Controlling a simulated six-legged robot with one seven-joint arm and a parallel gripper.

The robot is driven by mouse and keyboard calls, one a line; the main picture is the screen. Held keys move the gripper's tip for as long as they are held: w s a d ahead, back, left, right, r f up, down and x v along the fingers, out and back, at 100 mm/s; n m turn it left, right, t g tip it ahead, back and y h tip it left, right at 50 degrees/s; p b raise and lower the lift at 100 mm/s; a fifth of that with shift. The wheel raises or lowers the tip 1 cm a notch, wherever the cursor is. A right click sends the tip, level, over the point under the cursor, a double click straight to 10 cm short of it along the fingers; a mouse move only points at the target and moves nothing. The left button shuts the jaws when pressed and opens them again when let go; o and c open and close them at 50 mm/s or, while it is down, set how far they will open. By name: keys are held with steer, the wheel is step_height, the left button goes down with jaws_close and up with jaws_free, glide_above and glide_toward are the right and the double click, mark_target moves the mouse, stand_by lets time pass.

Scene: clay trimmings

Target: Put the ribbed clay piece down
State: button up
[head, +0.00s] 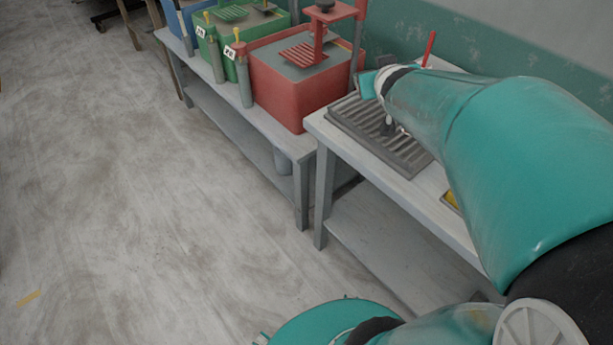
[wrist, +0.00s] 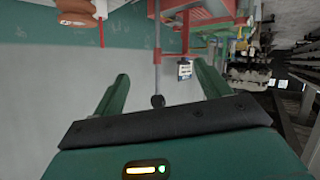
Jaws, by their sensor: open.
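My gripper (wrist: 163,80) is open in the wrist view, its two green fingers wide apart with no piece clasped between them. A rounded, stepped brown piece (wrist: 76,12) is cut off by the top left edge of that view, apart from the fingers. It may be the ribbed clay piece, but I cannot tell for sure. In the head view my teal arm reaches over the right bench, and its end hides part of the top. No clay piece can be made out there.
A grey slatted tray (head: 410,158) lies on the right bench (head: 436,181). A red box with a press (head: 290,92) stands on the left bench, beside a green box (head: 243,40). A red stick (head: 429,48) rises near the wall. The floor at left is mostly clear.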

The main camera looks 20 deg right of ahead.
steer(key=s+a+f+n+g+y, duration=0.1)
steer(key=s+a+f+g+y, duration=0.1)
steer(key=s+a, duration=0.6)
steer(key=s+a+f+n+g+y, duration=0.1)
steer(key=s+a+f+g+y, duration=0.1)
steer(key=s+a, duration=0.7)
steer(key=a+g+y, duration=0.1)
steer(key=a+g, duration=0.1)
steer(key=a, duration=0.5)
steer(key=shift+s+f+y, duration=0.15)
steer(key=shift+f+y, duration=0.15)
steer(key=shift+f, duration=0.05)
